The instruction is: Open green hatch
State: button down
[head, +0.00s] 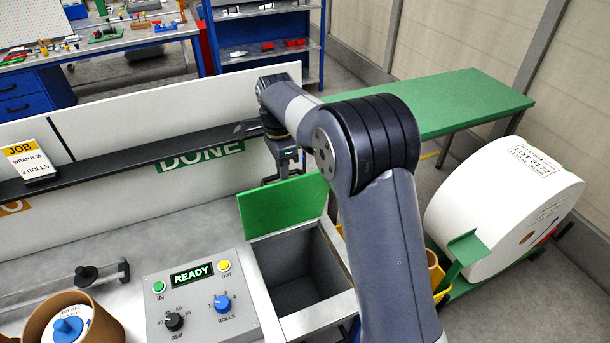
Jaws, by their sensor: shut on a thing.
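The green hatch (282,206) is a flat lid on the grey bin (295,268) right of the control panel. It stands raised, tilted up from the bin's far side, and the bin's opening shows dark and empty. My gripper (284,172) is at the hatch's upper far edge, shut on the hatch. The fingertips are partly hidden behind the lid, so the exact grip point cannot be seen.
A control panel (200,299) with a READY display stands left of the bin. A white back wall (110,117) with a dark rail runs behind. A large white roll (500,212) and a green table (445,103) are at right.

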jog(key=shift+w+a+f, duration=0.25)
jog(key=shift+w, duration=0.35)
jog(key=shift+w+a+f, duration=0.2)
jog(key=shift+w+a, duration=0.1)
jog(key=shift+w, duration=0.35)
jog(key=shift+w+a+f, duration=0.25)
jog(key=shift+w, duration=0.35)
jog(key=c, duration=1.9)
grip_release()
jog(key=o, duration=0.3)
jog(key=shift+w, duration=0.2)
jog(key=shift+o, duration=0.7)
jog(key=shift+r, duration=0.2)
jog(key=shift+r, duration=0.1)
